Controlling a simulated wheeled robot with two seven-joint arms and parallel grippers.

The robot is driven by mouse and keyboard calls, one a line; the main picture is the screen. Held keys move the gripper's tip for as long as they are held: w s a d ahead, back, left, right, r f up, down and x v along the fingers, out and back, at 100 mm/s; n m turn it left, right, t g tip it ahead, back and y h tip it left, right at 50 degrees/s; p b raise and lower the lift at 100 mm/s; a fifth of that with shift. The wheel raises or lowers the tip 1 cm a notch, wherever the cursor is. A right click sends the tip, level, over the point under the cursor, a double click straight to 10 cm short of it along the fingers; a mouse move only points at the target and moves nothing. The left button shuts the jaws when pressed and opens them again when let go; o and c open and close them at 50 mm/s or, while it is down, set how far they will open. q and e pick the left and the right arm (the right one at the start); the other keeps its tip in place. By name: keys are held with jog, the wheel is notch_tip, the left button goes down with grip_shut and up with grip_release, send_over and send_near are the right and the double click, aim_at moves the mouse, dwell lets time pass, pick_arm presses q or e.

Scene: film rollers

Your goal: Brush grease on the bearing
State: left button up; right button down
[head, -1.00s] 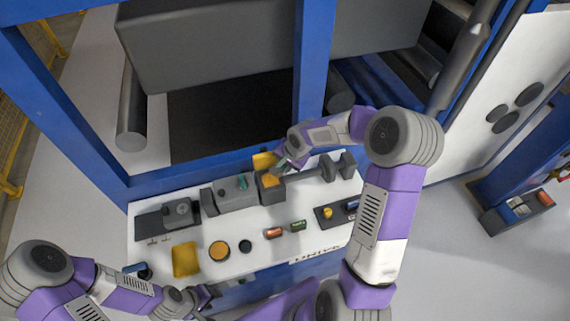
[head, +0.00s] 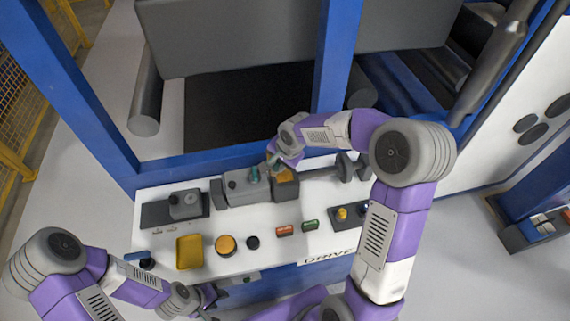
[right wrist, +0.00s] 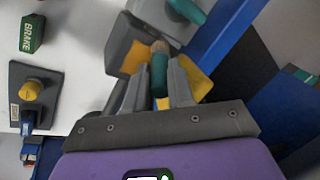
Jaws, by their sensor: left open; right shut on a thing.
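My right gripper (head: 273,163) is shut on a brush with a teal handle (right wrist: 158,75). It holds the brush above the bearing housing, a grey block (head: 286,192) with a yellow-orange inside, at the back of the white table. In the right wrist view the brush's tan tip (right wrist: 160,47) is close to the grey housing (right wrist: 130,42); I cannot tell whether they touch. A yellow part (right wrist: 198,80) shows behind the fingers. A round orange-topped tin (head: 226,245) stands near the table's front. My left gripper (head: 212,297) is open and empty, low in front of the table.
A yellow tray (head: 189,252), a black round piece (head: 253,243), and red (head: 285,231) and green (head: 310,225) pieces lie in front. A blue post (head: 330,60) rises behind.

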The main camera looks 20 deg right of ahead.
jog(key=s+d+p, duration=0.1)
jog(key=d, duration=0.5)
jog(key=shift+s+d, duration=0.2)
jog(key=shift+d, duration=0.1)
dwell(0.5)
notch_tip(320, 180, up, 6)
jog(key=p, duration=0.4)
dwell(0.3)
jog(key=shift+r, duration=0.1)
notch_tip(320, 180, up, 3)
jog(key=shift+f+p, duration=0.1)
jog(key=shift+p, duration=1.05)
